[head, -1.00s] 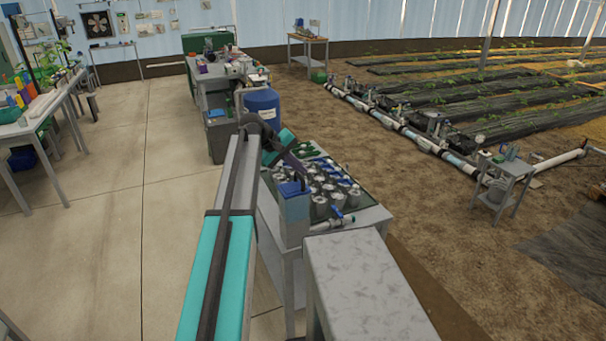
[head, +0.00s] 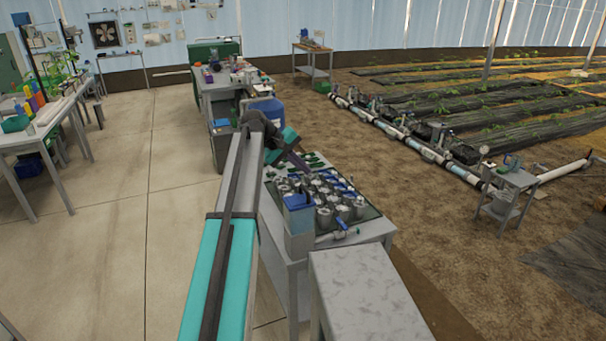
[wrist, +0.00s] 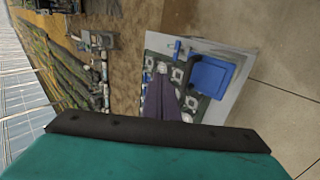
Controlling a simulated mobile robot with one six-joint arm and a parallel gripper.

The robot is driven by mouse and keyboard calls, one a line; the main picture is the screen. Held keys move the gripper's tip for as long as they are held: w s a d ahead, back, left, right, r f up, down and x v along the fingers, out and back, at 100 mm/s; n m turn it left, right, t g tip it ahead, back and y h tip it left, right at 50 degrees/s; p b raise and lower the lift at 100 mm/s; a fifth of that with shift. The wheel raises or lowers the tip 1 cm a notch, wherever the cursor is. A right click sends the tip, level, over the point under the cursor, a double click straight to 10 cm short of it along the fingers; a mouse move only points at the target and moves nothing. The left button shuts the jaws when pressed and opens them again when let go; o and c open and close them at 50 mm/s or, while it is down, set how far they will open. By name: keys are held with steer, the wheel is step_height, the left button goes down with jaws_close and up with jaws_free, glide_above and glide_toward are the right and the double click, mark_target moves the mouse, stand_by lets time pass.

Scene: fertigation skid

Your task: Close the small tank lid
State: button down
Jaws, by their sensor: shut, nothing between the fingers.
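The small tank (head: 299,240) is a grey box at the front left of the valve table, with a blue lid (head: 298,202) at its top. In the wrist view the lid (wrist: 211,75) is a blue square right of the valves. I cannot tell for sure how far it stands open. My gripper (head: 304,168) is shut and empty, above the valves just behind the tank in the head view. In the wrist view its purple-grey fingers (wrist: 160,100) are left of the lid, with a gap in the picture between them.
Several grey valves with blue handles (head: 342,205) crowd the table (head: 372,232) beside the tank. A pale cabinet (head: 365,285) stands in front. A blue barrel (head: 268,112) is behind my arm. Open concrete floor (head: 150,230) lies to the left.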

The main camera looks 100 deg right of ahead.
step_height(320, 180, up, 8)
steer(key=w+b, duration=0.1)
steer(key=b, duration=0.1)
steer(key=shift+w+a, duration=0.25)
steer(key=shift+w, duration=0.15)
stand_by(0.4)
